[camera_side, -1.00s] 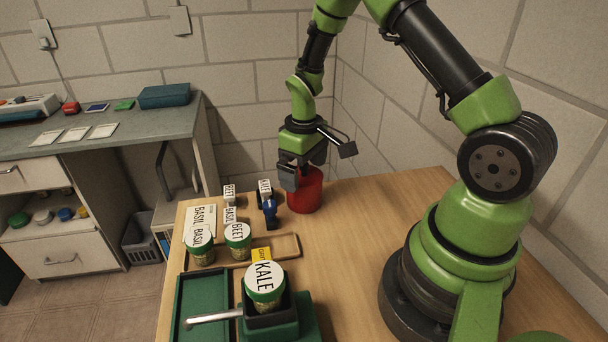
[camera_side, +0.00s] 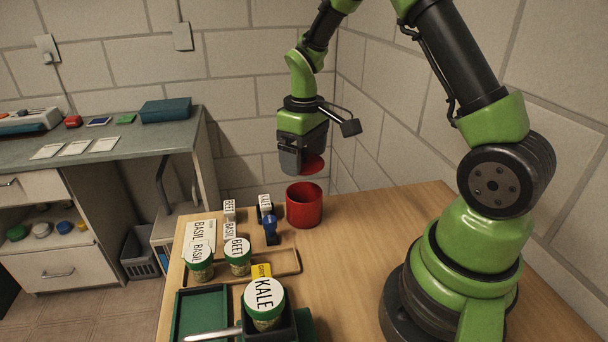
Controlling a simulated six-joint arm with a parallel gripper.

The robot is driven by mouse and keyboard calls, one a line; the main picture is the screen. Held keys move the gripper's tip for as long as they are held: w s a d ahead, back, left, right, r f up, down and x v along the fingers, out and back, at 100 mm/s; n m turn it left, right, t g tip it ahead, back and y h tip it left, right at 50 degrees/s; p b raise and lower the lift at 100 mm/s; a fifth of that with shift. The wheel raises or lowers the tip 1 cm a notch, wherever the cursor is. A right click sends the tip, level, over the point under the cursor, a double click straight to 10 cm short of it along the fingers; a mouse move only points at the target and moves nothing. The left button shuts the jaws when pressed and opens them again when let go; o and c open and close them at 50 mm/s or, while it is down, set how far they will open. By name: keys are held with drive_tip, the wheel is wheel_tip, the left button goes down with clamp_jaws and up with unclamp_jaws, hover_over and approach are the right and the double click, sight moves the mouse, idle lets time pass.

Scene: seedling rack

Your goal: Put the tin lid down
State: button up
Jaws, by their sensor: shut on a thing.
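The red tin stands upright and open at the back of the wooden table (camera_side: 355,250). Its dark inside shows at the rim.
Left of the tin stand small labelled holders and a blue item (camera_side: 270,230). Nearer are green-lidded jars (camera_side: 237,256) at a wooden tray (camera_side: 285,262), a KALE jar (camera_side: 264,303) and a green tray (camera_side: 203,312). The table right of the tin is clear.

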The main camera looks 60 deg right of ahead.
drive_tip(key=shift+r, duration=0.85)
drive_tip(key=shift+s+a+r, duration=0.1)
drive_tip(key=shift+a+r, duration=0.05)
drive_tip(key=shift+r, duration=0.15)
drive_tip(key=s+a+f+n, duration=0.4)
drive_tip(key=s+a+f, duration=0.1)
drive_tip(key=s+a, duration=0.15)
hover_over(321, 250)
drive_tip(key=shift+n, duration=0.3)
wheel_tip(321, 250, down, 6)
drive_tip(key=shift+s, duration=0.1)
drive_tip(key=shift+f, duration=2.25)
drive_tip(key=o, duration=0.6)
drive_tip(key=shift+f, duration=0.1)
